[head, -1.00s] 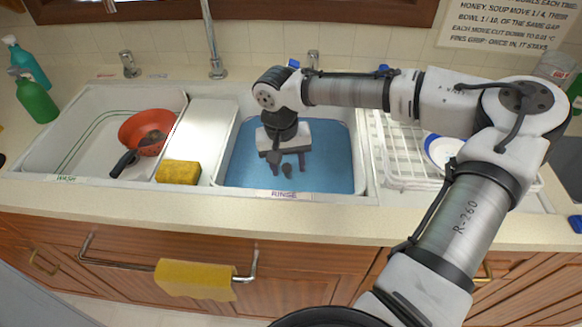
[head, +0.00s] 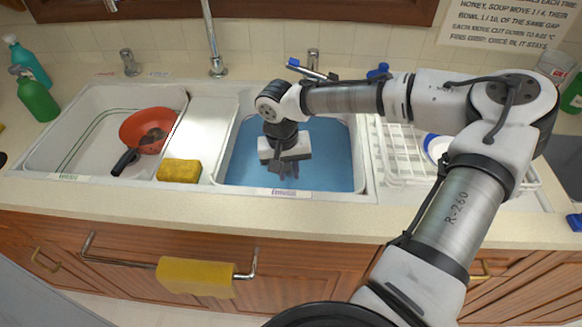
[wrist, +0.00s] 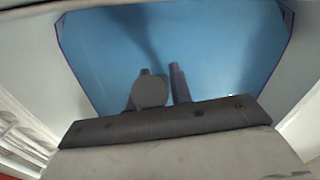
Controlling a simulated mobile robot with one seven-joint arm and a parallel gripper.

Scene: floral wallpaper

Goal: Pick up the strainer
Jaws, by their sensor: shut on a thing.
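The strainer (wrist: 151,93) shows in the wrist view as a small round grey disc at the fingers. It partly hides the left finger. My gripper (wrist: 160,72) is shut on it, over the blue rinse basin. In the head view my gripper (head: 288,174) points down into the right basin, and the strainer (head: 276,166) is a small dark grey shape at the fingers. How the fingers grip it is partly hidden.
The rinse basin (head: 240,165) is blue inside. A yellow sponge (head: 179,171) lies on the divider to its left. The left basin holds a red bowl (head: 135,127) and a dark-handled utensil (head: 125,162). A white dish rack (head: 400,160) stands right. A faucet (head: 213,45) rises behind.

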